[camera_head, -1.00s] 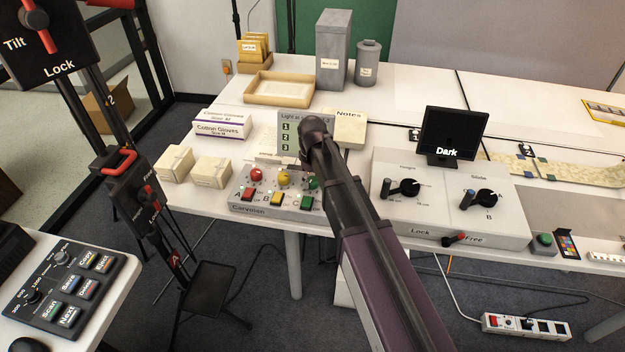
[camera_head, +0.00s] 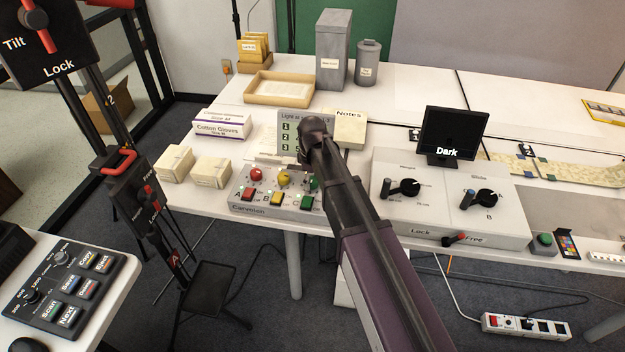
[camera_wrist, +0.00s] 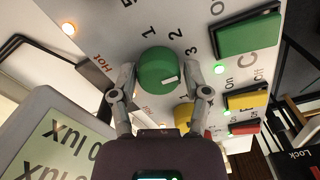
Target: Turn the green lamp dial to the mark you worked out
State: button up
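The green lamp dial (camera_wrist: 158,72) is a round knob with a short white mark on its lower right side in the wrist view. Printed 1, 2 and 3 curve around it from top to right, and "Hot" is printed at its left. My gripper (camera_wrist: 161,76) straddles the dial, one finger on each side. The fingers look open, with a narrow gap at the right; contact at the left is unclear. In the head view the dial (camera_head: 314,183) is partly hidden by my arm at the right end of the lamp panel (camera_head: 272,207).
The red dial (camera_head: 256,174) and yellow dial (camera_head: 284,178) stand left of the green one, with coloured switches in front. A green switch (camera_wrist: 246,34) is beside my gripper. A sign with numbered rows (camera_head: 291,117) stands behind, next to a Notes sheet (camera_head: 349,130).

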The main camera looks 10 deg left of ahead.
aim_at(312, 179)
jog(key=shift+o, duration=0.6)
jog(key=shift+w+m, duration=0.1)
jog(key=shift+m, duration=0.2)
jog(key=shift+m, duration=1.7)
jog(key=m, duration=0.3)
jog(key=shift+m, duration=0.4)
notch_tip(312, 179, up, 14)
jog(key=p, duration=1.4)
jog(key=s+d+m, duration=0.1)
jog(key=s+d, duration=0.3)
jog(key=d, duration=0.4)
jog(key=s+d+f+m+b, duration=0.1)
jog(key=s+d+m, duration=0.1)
jog(key=s+d, duration=0.3)
jog(key=s+d+m, duration=0.1)
jog(key=s+d, duration=0.4)
jog(key=d, duration=0.6)
jog(key=shift+s+d+f+m+b, duration=0.25)
jog(key=shift+d+f+m+b, duration=0.05)
jog(key=shift+f+b, duration=0.1)
